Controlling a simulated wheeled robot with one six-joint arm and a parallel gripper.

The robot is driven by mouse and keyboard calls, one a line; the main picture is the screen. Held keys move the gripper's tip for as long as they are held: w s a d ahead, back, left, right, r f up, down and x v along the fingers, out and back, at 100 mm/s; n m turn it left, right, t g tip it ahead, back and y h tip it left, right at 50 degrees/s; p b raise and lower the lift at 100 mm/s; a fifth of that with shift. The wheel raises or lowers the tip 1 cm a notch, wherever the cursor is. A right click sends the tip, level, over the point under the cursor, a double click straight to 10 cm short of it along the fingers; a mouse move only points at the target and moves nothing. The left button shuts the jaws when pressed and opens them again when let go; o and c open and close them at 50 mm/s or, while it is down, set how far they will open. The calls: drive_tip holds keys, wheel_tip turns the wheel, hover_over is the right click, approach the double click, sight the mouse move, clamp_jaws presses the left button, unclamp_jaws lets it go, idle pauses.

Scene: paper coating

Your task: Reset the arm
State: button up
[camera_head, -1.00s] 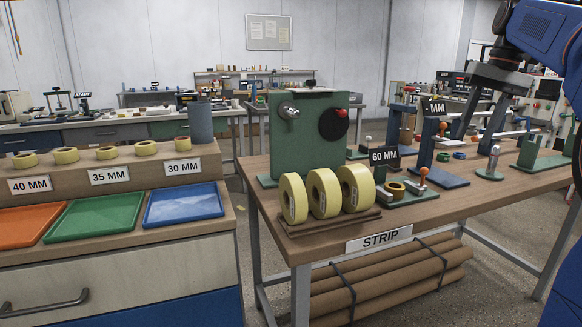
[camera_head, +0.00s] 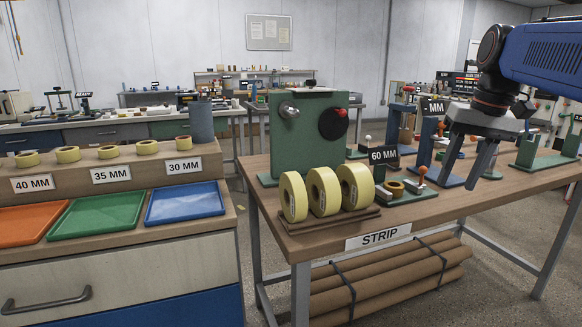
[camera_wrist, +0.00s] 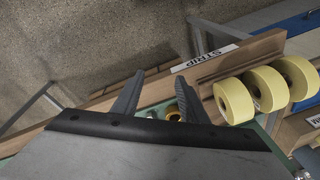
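My blue arm (camera_head: 545,50) reaches in from the right edge of the head view. My gripper (camera_head: 456,184) hangs at its end, pointing down over the right part of the STRIP table (camera_head: 232,178). In the wrist view, the two fingers of my gripper (camera_wrist: 160,76) stand apart with nothing held between them. The gripper hides part of the blue stands behind it in the head view.
Three yellow tape rolls (camera_head: 325,192) stand upright on a wooden holder at the table's front. A green machine (camera_head: 308,145) is behind them. A 60 MM sign (camera_head: 384,156) stands right of the rolls. Colored trays (camera_head: 185,204) lie on the left bench. Brown paper rolls (camera_head: 390,285) lie below.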

drive_tip(key=s+a+f+n+t, duration=0.1)
drive_tip(key=s+a+f, duration=0.2)
drive_tip(key=s+f, duration=0.6)
drive_tip(key=s+a+f+n+t+h, duration=0.1)
drive_tip(key=s+a+f, duration=0.3)
drive_tip(key=s+f, duration=0.6)
wheel_tip(320, 180, down, 6)
drive_tip(key=shift+a+f+t, duration=0.1)
drive_tip(key=shift+a+t, duration=0.05)
drive_tip(key=shift+t, duration=0.35)
idle(0.4)
